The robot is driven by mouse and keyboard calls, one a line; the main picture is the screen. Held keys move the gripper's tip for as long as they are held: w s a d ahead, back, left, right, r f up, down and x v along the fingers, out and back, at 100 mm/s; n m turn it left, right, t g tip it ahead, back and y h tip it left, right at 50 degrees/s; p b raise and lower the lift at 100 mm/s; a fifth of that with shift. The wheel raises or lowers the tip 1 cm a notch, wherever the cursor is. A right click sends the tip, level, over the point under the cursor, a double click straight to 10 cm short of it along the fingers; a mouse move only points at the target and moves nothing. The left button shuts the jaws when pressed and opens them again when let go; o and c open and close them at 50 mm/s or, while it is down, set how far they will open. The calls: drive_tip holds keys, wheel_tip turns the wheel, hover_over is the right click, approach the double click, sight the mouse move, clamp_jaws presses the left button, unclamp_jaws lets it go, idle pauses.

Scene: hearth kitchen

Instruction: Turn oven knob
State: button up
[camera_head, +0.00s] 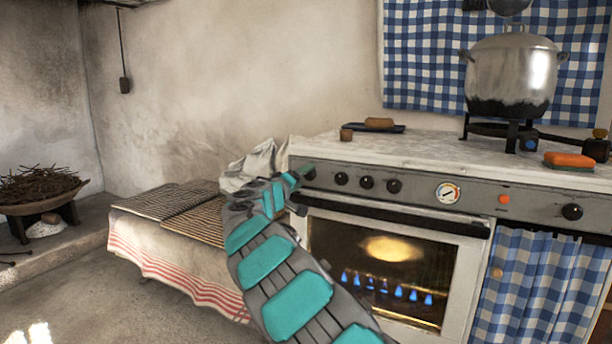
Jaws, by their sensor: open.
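The oven (380,260) has a grey front panel with a row of small black knobs (367,182) at its left part. Another black knob (572,211) sits at the panel's far right. A round dial (448,193) and a small orange light (503,199) lie between them. My gripper (302,170) is at the left end of the panel, by the leftmost knob (311,174). My arm hides most of the gripper, so I cannot tell whether it touches that knob. Blue flames and a warm glow show behind the oven door's glass.
A steel pot (511,70) stands on a burner on the marble top. A dark tray (385,128) and an orange sponge (568,160) lie there too. A low bench with racks (165,201) stands left of the oven. The floor at lower left is clear.

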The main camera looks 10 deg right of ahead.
sight(310, 174)
drive_tip(key=shift+x, duration=0.85)
drive_tip(key=shift+w+d, duration=0.25)
drive_tip(key=shift+w, duration=0.05)
drive_tip(key=shift+f, duration=0.1)
clamp_jaws()
